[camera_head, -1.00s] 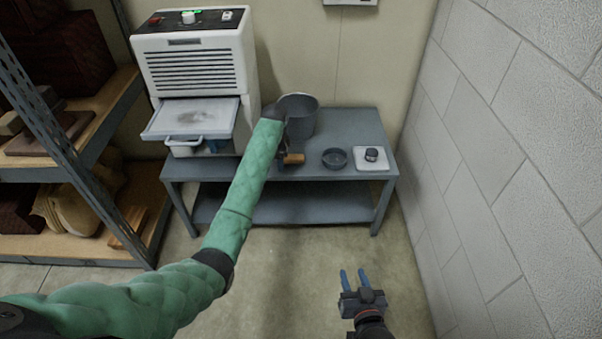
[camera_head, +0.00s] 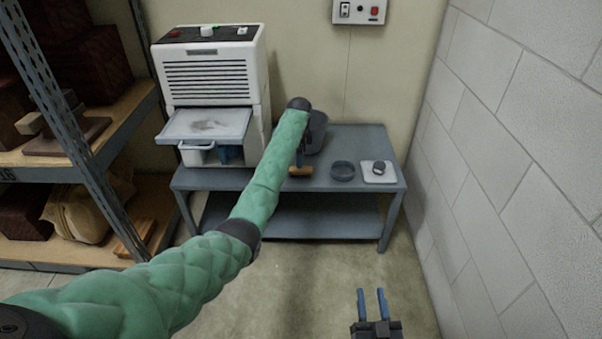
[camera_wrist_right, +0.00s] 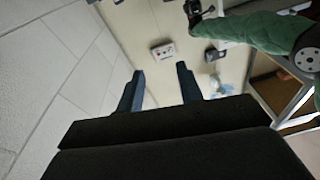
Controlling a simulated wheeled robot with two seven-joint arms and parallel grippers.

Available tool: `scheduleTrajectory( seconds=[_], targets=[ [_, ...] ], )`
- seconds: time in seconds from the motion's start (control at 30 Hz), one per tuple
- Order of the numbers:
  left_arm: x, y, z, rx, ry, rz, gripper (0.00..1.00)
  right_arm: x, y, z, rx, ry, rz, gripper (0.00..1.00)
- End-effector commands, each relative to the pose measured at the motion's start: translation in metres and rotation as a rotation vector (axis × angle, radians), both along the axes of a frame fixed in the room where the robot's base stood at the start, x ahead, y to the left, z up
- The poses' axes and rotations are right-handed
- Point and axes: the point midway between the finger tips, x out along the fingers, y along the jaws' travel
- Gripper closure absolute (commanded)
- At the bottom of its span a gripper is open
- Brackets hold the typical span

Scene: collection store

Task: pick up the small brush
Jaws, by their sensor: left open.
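A small object with an orange-brown wooden part (camera_head: 300,171), likely the small brush, lies on the grey table near its front edge. Its other end is hidden or too small to make out. My left gripper (camera_head: 303,156) points down right at it and is open; I cannot tell whether the fingers are around it or just behind it. My left forearm hides part of the table. My right gripper (camera_head: 371,304) is low in the head view, open and empty, away from the table. Its two blue fingers also show apart in the right wrist view (camera_wrist_right: 160,88).
On the grey table (camera_head: 240,180) stand a grey bucket (camera_head: 318,130) behind my left gripper, a dark round dish (camera_head: 343,171) and a white plate with a dark knob (camera_head: 380,173). A white machine (camera_head: 211,70) with an open tray stands left. Shelves are far left, a block wall right.

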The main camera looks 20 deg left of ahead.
Motion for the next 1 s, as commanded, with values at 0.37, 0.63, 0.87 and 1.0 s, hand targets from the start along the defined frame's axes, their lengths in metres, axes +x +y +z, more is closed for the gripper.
scheduleTrajectory(
  seconds=[0.37, 0.63, 0.87, 1.0],
  targets=[
    [-0.001, -0.003, -0.019, 0.000, 0.002, 0.000, 0.42, 0.002, -0.002, 0.045, 0.032, -0.137, -0.010, 0.64],
    [-0.002, -0.005, -0.036, 0.000, 0.000, 0.000, 0.42, -0.002, -0.006, 0.092, 0.068, -0.283, -0.019, 0.64],
    [-0.002, -0.005, -0.051, 0.001, 0.000, 0.000, 0.42, -0.009, -0.009, 0.126, 0.095, -0.394, -0.026, 0.64],
    [-0.002, -0.005, -0.055, 0.001, 0.000, 0.000, 0.42, -0.011, -0.010, 0.135, 0.102, -0.425, -0.028, 0.64]
  ],
)
